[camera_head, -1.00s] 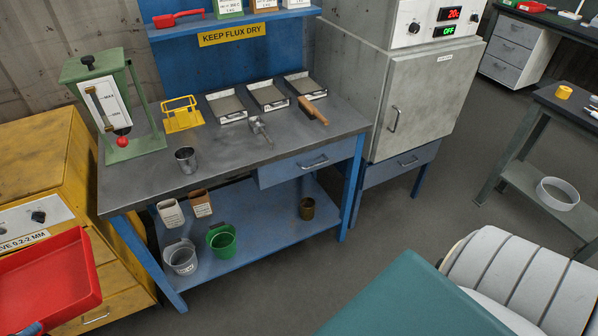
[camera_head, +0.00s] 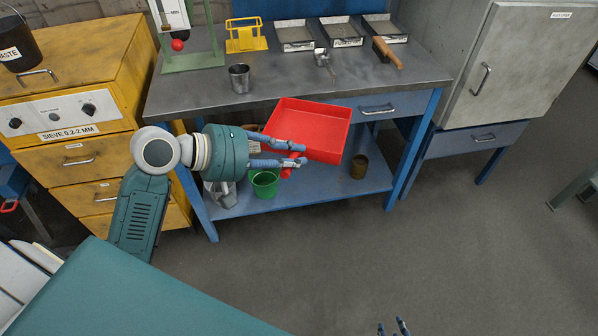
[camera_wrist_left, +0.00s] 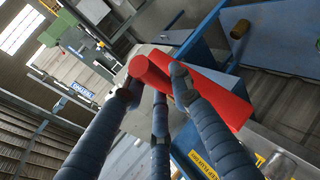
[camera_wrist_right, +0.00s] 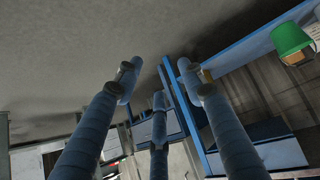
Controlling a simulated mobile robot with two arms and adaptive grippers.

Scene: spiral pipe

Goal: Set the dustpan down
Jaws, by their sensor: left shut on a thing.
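The red dustpan (camera_head: 310,130) is in the middle of the head view, open side up, in front of the workbench's front edge. My left gripper (camera_head: 297,156) is shut on its handle. The left wrist view shows the red handle (camera_wrist_left: 150,72) between the fingers (camera_wrist_left: 160,92), with part of the pan hidden behind them. The dustpan appears held in the air. My right gripper (camera_head: 394,327) shows only its fingertips at the bottom edge of the head view. In the right wrist view its fingers (camera_wrist_right: 160,88) are apart and empty.
The grey workbench top (camera_head: 200,105) holds a metal cup (camera_head: 239,78), a yellow rack (camera_head: 246,36), several trays (camera_head: 343,34), a scoop (camera_head: 323,60) and a wooden-handled brush (camera_head: 388,52). The lower shelf (camera_head: 315,190) holds a green bucket (camera_head: 264,184) and brown cup (camera_head: 359,166). Yellow drawers (camera_head: 90,160) stand left.

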